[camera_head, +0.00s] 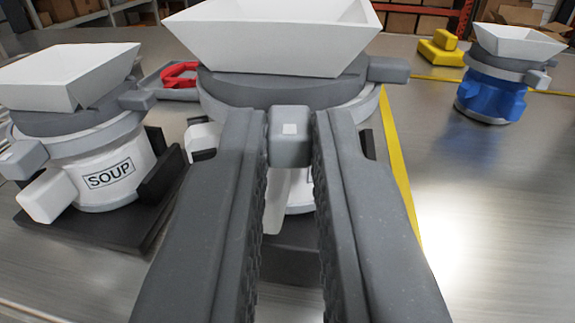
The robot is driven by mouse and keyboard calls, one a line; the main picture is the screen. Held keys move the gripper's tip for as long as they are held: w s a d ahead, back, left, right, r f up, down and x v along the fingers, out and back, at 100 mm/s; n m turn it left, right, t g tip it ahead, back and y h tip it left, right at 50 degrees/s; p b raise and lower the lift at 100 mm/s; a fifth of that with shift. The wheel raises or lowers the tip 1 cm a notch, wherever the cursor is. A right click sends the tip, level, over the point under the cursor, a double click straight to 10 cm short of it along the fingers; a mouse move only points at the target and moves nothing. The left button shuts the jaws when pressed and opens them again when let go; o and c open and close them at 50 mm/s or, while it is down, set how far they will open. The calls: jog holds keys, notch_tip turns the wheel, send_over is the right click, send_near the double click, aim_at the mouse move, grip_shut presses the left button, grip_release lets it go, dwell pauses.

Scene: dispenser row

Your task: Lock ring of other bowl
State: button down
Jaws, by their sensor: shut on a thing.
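The middle dispenser has a white square bowl (275,35) on a dark grey ring (235,90). A grey tab (290,150) with a white square mark sticks out of the ring towards me. My gripper (290,128) is shut on this tab, one finger on each side. Another grey tab (388,69) points right. My fingers hide much of the body below. At left, a second white bowl (60,75) sits on a grey ring (70,120) above a white body labelled SOUP (110,174). That ring has a tab (137,100) at its right.
A blue dispenser (490,98) with a white bowl stands at the far right. A yellow block (440,50) and a red object in a grey tray (180,75) lie behind.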

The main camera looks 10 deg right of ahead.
jog(key=shift+a+h, duration=0.1)
jog(key=shift+h, duration=0.2)
jog(key=c, duration=1.4)
grip_release()
jog(key=shift+c, duration=0.2)
jog(key=s+a+b, duration=0.2)
jog(key=s+b, duration=0.9)
jog(key=s, duration=0.2)
jog(key=shift+s+a+b, duration=0.2)
jog(key=shift+s+b, duration=0.1)
jog(key=shift+b, duration=0.05)
jog(key=shift+f, duration=0.1)
